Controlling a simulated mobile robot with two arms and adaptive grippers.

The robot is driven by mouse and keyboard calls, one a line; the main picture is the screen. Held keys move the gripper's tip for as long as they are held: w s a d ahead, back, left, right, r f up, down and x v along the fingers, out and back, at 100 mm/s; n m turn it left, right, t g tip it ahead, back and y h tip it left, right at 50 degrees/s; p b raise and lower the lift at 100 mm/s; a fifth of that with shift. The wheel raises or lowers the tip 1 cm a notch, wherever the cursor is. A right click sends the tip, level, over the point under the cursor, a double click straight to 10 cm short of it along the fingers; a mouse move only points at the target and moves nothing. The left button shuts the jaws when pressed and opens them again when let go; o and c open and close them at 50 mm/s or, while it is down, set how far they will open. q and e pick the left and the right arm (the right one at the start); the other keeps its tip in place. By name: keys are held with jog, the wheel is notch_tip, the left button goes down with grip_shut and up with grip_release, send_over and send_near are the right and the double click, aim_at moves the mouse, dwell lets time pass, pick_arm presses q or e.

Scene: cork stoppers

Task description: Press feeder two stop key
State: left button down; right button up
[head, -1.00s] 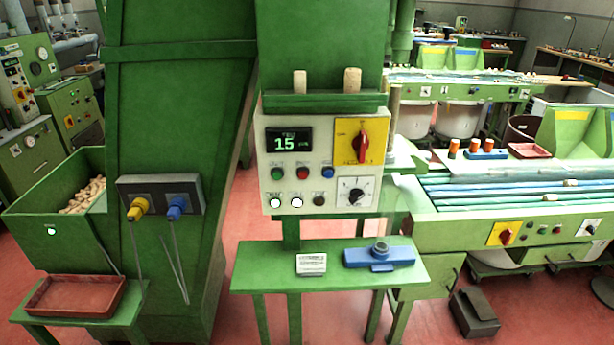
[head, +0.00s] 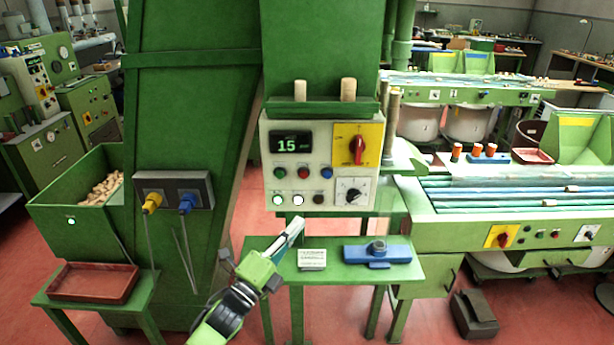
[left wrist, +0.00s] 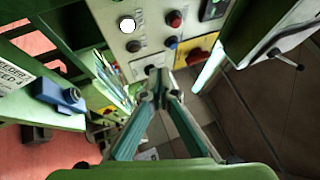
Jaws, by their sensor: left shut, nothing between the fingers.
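A pale control panel (head: 268,150) with a green display reading 15 is on the green machine. Its upper row has a green key (head: 281,174), a red key (head: 302,173) and a blue key (head: 326,173). Below are two lit white keys (head: 278,199) and a dark key (head: 319,198). Key labels are too small to read, so I cannot tell which stops feeder two. My left gripper (head: 296,226) is shut and empty, just below the panel in the picture. In the left wrist view, the red key (left wrist: 175,19) and blue key (left wrist: 170,42) lie beyond its fingertips (left wrist: 156,86). My right gripper is not in view.
A yellow plate with a red rotary switch (head: 358,150) and a dial (head: 350,191) are on the panel's right side. A small green table (head: 334,279) below holds a white card (head: 312,259) and a blue device (head: 377,253). Corks stand on the ledge above.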

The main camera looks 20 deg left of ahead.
aim_at(304, 175)
pick_arm(q)
notch_tip(304, 175, up, 7)
jog(key=s+d+m+h, duration=0.1)
jog(key=d+m+h, duration=0.1)
jog(key=shift+s+m+t, duration=0.3)
jog(key=shift+m+t, duration=0.1)
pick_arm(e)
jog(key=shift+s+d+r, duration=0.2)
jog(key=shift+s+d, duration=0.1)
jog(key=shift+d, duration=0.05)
pick_arm(q)
jog(key=shift+w+a, duration=0.1)
jog(key=shift+w+a+b, duration=0.4)
jog(key=shift+w+b, duration=0.2)
jog(key=shift+w, duration=0.8)
jog(key=shift+w+a+b, duration=0.4)
jog(key=shift+w+b, duration=0.25)
jog(key=shift+w, duration=0.75)
jog(key=shift+w+a+b, duration=0.4)
jog(key=shift+w+b, duration=0.2)
jog(key=shift+w, duration=0.8)
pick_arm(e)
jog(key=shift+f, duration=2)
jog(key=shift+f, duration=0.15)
pick_arm(q)
jog(key=shift+w+a+b, duration=0.1)
jog(key=shift+w+b, duration=0.3)
jog(key=shift+b, duration=0.05)
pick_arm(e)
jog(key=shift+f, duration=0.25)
